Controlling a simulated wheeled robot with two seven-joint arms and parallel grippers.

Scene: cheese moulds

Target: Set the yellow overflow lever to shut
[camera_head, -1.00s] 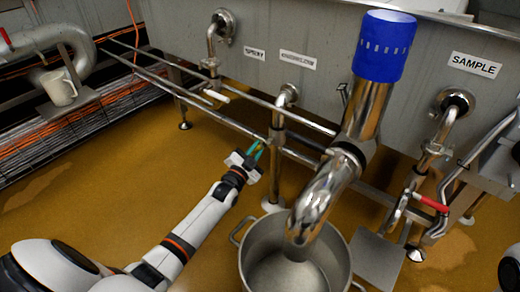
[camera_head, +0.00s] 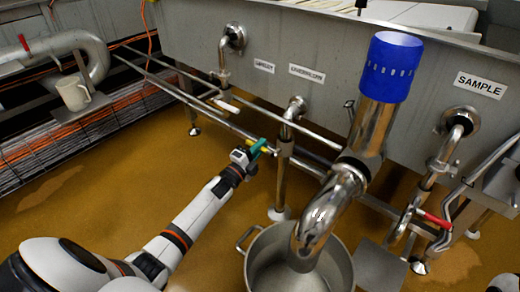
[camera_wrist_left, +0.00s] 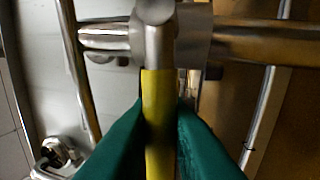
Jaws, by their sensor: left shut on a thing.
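The yellow overflow lever (camera_wrist_left: 157,125) runs straight up from the bottom in the left wrist view, to a steel stem on a horizontal pipe fitting. My left gripper (camera_wrist_left: 160,135) has its green fingers on both sides of the lever, shut on it. In the head view the left gripper (camera_head: 258,148) is just left of the vertical overflow pipe (camera_head: 284,160), which comes down from the tank wall under a label. Only a little yellow shows there; the fingers hide most of the lever. My right gripper is not in view.
A steel pot (camera_head: 341,260) stands under a large bent pipe with a blue sleeve (camera_head: 390,68), right of my left arm. A red-handled sample valve (camera_head: 433,219) is farther right. A white mug (camera_head: 73,93) stands at left. Horizontal rails (camera_head: 190,98) run along the tank.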

